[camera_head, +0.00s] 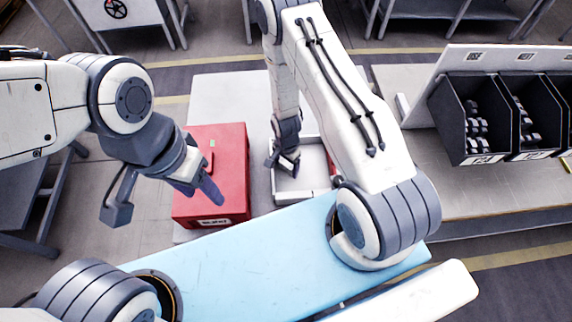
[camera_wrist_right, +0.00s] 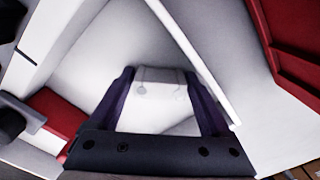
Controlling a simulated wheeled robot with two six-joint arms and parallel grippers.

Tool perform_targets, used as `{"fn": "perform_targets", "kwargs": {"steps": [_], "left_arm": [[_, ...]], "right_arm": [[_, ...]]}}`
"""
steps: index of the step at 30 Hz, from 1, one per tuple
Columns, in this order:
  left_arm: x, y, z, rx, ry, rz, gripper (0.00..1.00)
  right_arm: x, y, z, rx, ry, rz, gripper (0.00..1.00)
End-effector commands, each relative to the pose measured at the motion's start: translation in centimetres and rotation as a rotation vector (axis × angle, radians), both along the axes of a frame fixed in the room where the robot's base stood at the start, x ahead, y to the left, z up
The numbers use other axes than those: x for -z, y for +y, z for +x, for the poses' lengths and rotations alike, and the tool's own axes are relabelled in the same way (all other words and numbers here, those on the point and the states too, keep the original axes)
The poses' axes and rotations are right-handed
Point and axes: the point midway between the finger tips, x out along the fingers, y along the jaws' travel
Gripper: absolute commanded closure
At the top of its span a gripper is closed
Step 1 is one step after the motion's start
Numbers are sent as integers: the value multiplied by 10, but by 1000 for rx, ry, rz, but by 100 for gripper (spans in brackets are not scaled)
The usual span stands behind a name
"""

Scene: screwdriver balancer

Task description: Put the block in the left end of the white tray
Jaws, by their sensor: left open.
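The white tray (camera_head: 303,197) lies on the pale table beyond the blue bench, right of the red box. My right gripper (camera_head: 287,163) reaches down at the tray's left end. In the right wrist view its two purple fingers (camera_wrist_right: 162,85) stand apart with a pale, whitish block (camera_wrist_right: 160,80) filling the gap between their tips. The white tray wall (camera_wrist_right: 197,58) runs close beside them. My left gripper (camera_head: 207,188) is open and empty in front of the red box, apart from the tray.
The red box (camera_head: 228,155) stands left of the tray; its red side also shows in the right wrist view (camera_wrist_right: 295,40). A rack of black bins (camera_head: 470,120) with small parts stands at right. The light blue bench top (camera_head: 250,255) is clear in front.

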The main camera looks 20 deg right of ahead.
Motion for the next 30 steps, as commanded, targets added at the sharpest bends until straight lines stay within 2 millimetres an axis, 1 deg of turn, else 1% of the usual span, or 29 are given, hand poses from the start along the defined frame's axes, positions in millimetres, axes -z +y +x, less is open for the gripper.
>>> {"fn": "perform_targets", "kwargs": {"steps": [4, 6, 8, 10, 16, 21, 24, 27, 30], "left_arm": [[-1, 0, 0, 0, 0, 0, 45], [-5, 0, 0, 0, 0, 0, 45], [0, 0, 0, 0, 0, 0, 45], [3, 0, 0, 0, 0, 0, 45], [14, 0, 0, -2, 0, 0, 45], [20, 0, 0, -3, 0, 0, 45], [23, 0, 0, -4, 0, 0, 45], [25, 0, 0, -4, 0, 0, 45], [26, 0, 0, -4, 0, 0, 45]], "right_arm": [[-1, 0, 0, 0, 0, 0, 19], [-5, 0, 0, 0, 0, 0, 19], [-7, 0, 1, 0, -2, 0, 19], [-15, 0, 1, 0, -2, 0, 19], [-49, 0, 2, 0, -6, 0, 19], [-81, 0, 2, -1, -5, 1, 19], [-97, 0, 1, 0, -5, 1, 19], [-109, 0, 1, 0, -4, 0, 19], [-117, 0, 1, 0, -2, 0, 19]]}}
